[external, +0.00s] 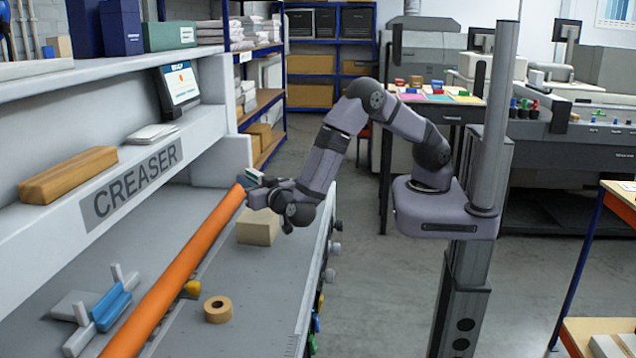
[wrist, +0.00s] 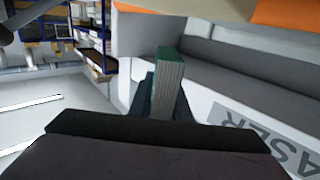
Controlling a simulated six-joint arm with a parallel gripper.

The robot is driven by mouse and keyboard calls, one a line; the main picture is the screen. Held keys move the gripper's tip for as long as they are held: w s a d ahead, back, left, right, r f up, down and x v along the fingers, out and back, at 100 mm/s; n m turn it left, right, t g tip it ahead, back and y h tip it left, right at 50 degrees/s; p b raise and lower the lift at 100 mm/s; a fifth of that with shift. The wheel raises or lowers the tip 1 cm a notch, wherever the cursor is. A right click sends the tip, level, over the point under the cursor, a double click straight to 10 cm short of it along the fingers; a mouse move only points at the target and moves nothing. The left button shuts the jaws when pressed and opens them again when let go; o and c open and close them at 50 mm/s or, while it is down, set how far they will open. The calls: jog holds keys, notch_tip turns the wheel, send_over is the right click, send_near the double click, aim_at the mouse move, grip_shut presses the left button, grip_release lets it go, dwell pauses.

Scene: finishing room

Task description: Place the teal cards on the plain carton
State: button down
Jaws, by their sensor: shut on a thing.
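My gripper (external: 257,186) is shut on the teal cards (external: 254,176), a small stack with a teal face and pale layered edges. In the wrist view the teal cards (wrist: 168,82) stick out beyond the dark fingers of my gripper (wrist: 165,103). The plain carton (external: 258,228), a small tan box, sits on the grey bed of the creaser. In the external view my gripper and the cards appear above the carton, apart from it. The carton does not show in the wrist view.
A long orange bar (external: 185,265) runs diagonally across the creaser, just left of the carton. A tape roll (external: 218,309) and a blue and grey clamp piece (external: 108,305) are nearer the camera. A shelf with a wooden block (external: 70,176) and screen (external: 180,84) overhangs the left.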

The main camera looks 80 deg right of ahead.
jog(key=shift+f+p, duration=0.35)
jog(key=shift+f, duration=1.25)
jog(key=shift+f, duration=0.2)
jog(key=c, duration=1.6)
grip_release()
jog(key=shift+c, duration=0.2)
jog(key=shift+r, duration=0.2)
jog(key=b+v, duration=0.5)
jog(key=v, duration=0.7)
